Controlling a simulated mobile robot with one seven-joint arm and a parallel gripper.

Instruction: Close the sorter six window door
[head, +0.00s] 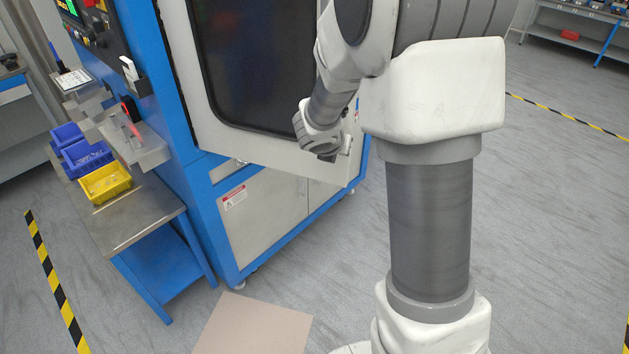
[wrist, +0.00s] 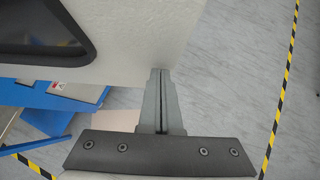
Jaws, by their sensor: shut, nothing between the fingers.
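The window door (head: 230,140) is a white panel with a large dark rounded window, on the front of the blue machine in the head view. It stands open, swung out from the blue frame on its left. In the wrist view, the door's pale face (wrist: 150,35) and part of its dark window fill the upper left. My gripper (wrist: 160,72) is shut and empty, its fingertips at the door's lower right corner. I cannot tell whether they touch it. In the head view, my gripper (head: 327,155) is in front of the door's right edge, its fingers mostly hidden.
A blue-framed side table (head: 135,215) with blue bins (head: 85,157) and a yellow bin (head: 105,183) stands left of the machine. A control panel (head: 95,30) is above it. A beige mat (head: 252,325) lies on the floor. Grey floor to the right is open.

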